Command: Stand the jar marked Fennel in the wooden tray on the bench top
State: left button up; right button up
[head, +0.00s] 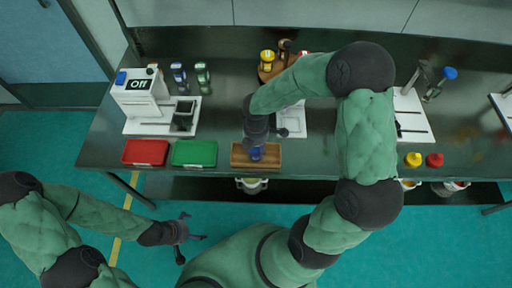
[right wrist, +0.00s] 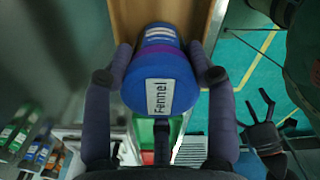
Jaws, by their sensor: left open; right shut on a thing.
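The jar marked Fennel (right wrist: 160,88) has a blue lid with a white name label, seen large in the right wrist view. A small blue part of it (head: 256,153) shows in the head view. My right gripper (head: 256,146) is shut on the jar, with a finger on each side (right wrist: 160,72). The wooden tray (head: 274,160) lies at the bench's front edge, and the jar is over or in its left half; I cannot tell whether it touches the tray floor. The tray also shows behind the jar (right wrist: 200,18). My left gripper (head: 186,238) is open and empty, in front of the bench.
A red tray (head: 145,152) and a green tray (head: 194,154) lie left of the wooden tray. A white machine marked Off (head: 139,98) stands behind them. Several jars stand farther back, one with a yellow lid (head: 267,57). My right arm covers the bench's middle right.

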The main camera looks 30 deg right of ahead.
jog(key=shift+r, duration=0.15)
jog(key=o, duration=1.3)
jog(key=shift+f, duration=0.2)
jog(key=shift+o, duration=0.2)
jog(key=shift+r, duration=0.1)
notch_tip(320, 180, up, 12)
jog(key=p, duration=0.4)
jog(key=shift+r, duration=0.1)
